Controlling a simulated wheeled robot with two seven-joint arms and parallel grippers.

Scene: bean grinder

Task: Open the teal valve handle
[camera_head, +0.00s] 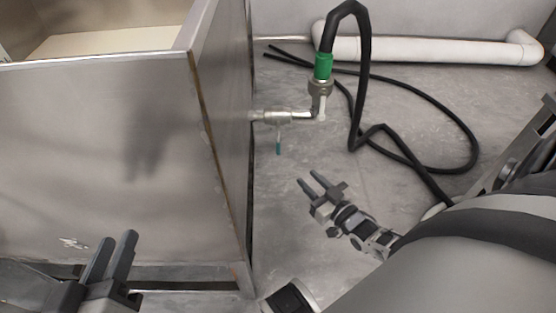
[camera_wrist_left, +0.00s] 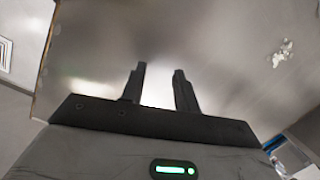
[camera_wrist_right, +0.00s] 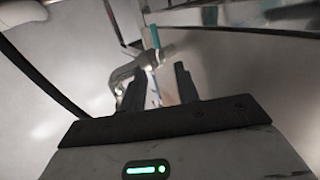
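The teal valve handle (camera_head: 278,147) hangs down from a metal valve pipe (camera_head: 272,117) that sticks out of the metal cabinet's side. My right gripper (camera_head: 309,182) is below and to the right of the handle in the head view, open, empty and apart from it. In the right wrist view the teal handle (camera_wrist_right: 155,37) and the pipe (camera_wrist_right: 125,72) show beyond the open fingers (camera_wrist_right: 158,85). My left gripper (camera_head: 118,240) is open and empty in front of the cabinet's front panel; its parted fingers also show in the left wrist view (camera_wrist_left: 160,80).
The large metal cabinet (camera_head: 95,150) fills the left. A white pipe (camera_head: 430,50) runs along the wall. Grey floor (camera_head: 285,220) is clear below the valve.

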